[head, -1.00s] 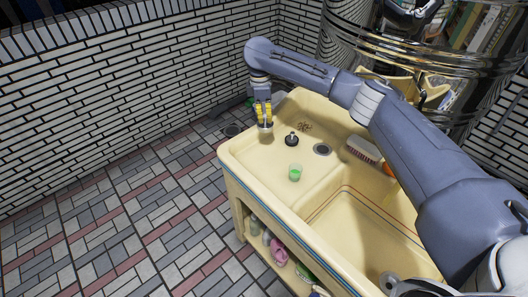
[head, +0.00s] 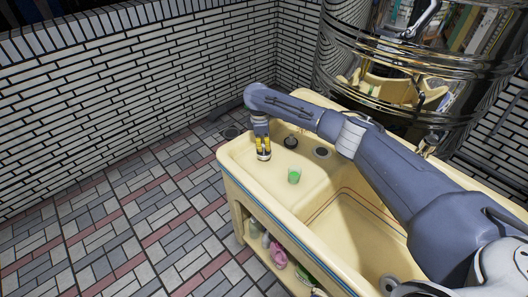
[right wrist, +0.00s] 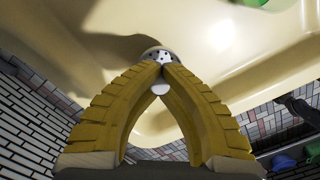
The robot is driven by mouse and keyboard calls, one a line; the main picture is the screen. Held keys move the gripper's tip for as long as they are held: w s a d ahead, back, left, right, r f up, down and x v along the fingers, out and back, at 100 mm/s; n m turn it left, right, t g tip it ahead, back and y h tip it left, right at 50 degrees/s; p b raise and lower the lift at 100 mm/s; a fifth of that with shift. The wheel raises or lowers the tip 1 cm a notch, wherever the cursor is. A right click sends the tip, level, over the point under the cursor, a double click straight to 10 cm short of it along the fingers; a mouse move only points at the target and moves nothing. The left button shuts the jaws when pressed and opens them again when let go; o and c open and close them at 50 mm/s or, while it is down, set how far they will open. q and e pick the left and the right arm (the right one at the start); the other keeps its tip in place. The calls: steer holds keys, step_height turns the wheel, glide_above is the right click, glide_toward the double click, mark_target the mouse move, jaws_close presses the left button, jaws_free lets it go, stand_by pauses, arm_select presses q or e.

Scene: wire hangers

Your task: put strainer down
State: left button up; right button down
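My right gripper (head: 263,148) is shut on the small metal strainer (head: 264,157), low over the left end of the cream sink (head: 236,158). In the right wrist view the yellow fingers meet at the tips (right wrist: 160,68), with the perforated strainer (right wrist: 158,53) between and just beyond them. The strainer's pale rounded end shows below the tips. I cannot tell whether it touches the sink's surface. My left gripper is not in view.
A black stopper (head: 291,142), a green-filled cup (head: 294,176) and a drain (head: 321,153) are to the right of the gripper. A deeper basin (head: 350,235) is at the near right. Bottles and a pink item (head: 278,256) sit on the shelf below.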

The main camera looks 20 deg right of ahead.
mark_target(263, 147)
steer(key=shift+f, duration=1.45)
steer(key=c, duration=2.1)
jaws_free()
steer(key=shift+f, duration=0.1)
steer(key=o, duration=0.5)
step_height(263, 147, up, 12)
steer(key=a, duration=0.1)
steer(key=shift+w, duration=0.15)
